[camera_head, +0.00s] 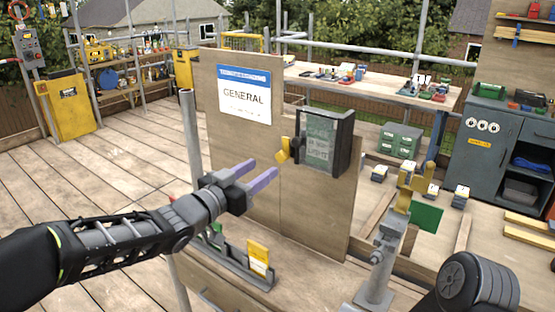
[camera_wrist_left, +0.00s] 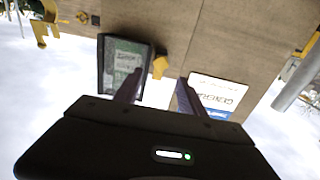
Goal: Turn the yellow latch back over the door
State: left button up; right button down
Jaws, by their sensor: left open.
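The yellow latch (camera_head: 284,150) is mounted on the plywood board, just left of a dark-framed box with a clear door (camera_head: 320,140). The latch points away from the door and does not lie over it. A dark pivot or knob sits between latch and door edge. In the left wrist view, which is upside down, the latch (camera_wrist_left: 160,66) shows beside the box (camera_wrist_left: 124,68). My left gripper (camera_head: 264,168) is open and empty, in front of the board, lower left of the latch. In the wrist view its fingers (camera_wrist_left: 160,80) appear either side of the latch, without visible contact. My right gripper is not visible.
A GENERAL sign (camera_head: 244,97) is on the board, left of the latch. A grey post with a yellow clamp (camera_head: 404,190) stands right of the board. A low rack with a yellow card (camera_head: 258,256) lies below my gripper. Deck at left is clear.

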aim_at(280, 157)
pick_arm(q)
jog(key=p+x, duration=0.1)
jog(key=x, duration=0.6)
jog(key=shift+c, duration=0.2)
grip_shut()
